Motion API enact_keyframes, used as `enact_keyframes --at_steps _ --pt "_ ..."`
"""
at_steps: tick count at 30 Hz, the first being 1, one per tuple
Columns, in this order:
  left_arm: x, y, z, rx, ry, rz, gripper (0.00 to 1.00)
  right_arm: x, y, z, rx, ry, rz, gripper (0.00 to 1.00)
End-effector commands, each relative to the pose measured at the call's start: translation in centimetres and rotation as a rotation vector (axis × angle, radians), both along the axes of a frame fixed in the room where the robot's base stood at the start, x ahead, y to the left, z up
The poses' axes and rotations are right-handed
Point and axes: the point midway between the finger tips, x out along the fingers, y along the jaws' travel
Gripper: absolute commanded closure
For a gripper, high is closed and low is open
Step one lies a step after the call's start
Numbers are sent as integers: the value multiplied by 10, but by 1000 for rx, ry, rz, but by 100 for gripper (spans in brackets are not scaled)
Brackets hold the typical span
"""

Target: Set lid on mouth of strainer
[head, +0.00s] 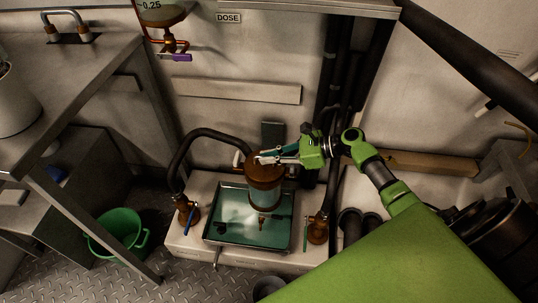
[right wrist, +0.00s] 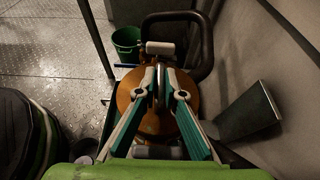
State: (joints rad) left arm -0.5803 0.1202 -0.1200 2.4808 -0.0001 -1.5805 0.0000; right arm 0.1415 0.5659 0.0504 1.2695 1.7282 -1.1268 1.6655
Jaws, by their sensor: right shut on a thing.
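The strainer (head: 264,198) stands upright over a shallow metal tray in the head view, a glassy cylinder with a brown upper end. The round copper-brown lid (right wrist: 153,122) shows under my fingers in the right wrist view. In the head view the lid (head: 266,174) is over the strainer's mouth; I cannot tell whether it rests on the rim or hangs just above it. My right gripper (head: 263,158) reaches in from the right and is shut on the lid at its top middle. Its fingers (right wrist: 161,75) hide part of the lid. My left gripper is not in view.
The tray (head: 218,240) holds greenish liquid. A black hose (head: 182,150) arches at left, with brown valves (head: 187,211) and (head: 318,228) either side. A green bucket (head: 120,228) stands on the floor, left. Dark pipes (head: 340,70) rise behind my right arm.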

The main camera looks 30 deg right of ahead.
Motion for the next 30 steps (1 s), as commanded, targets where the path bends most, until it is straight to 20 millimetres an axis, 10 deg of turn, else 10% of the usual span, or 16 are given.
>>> enact_keyframes --at_steps 30 --pt "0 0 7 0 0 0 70 1 0 0 2 -3 -1 100"
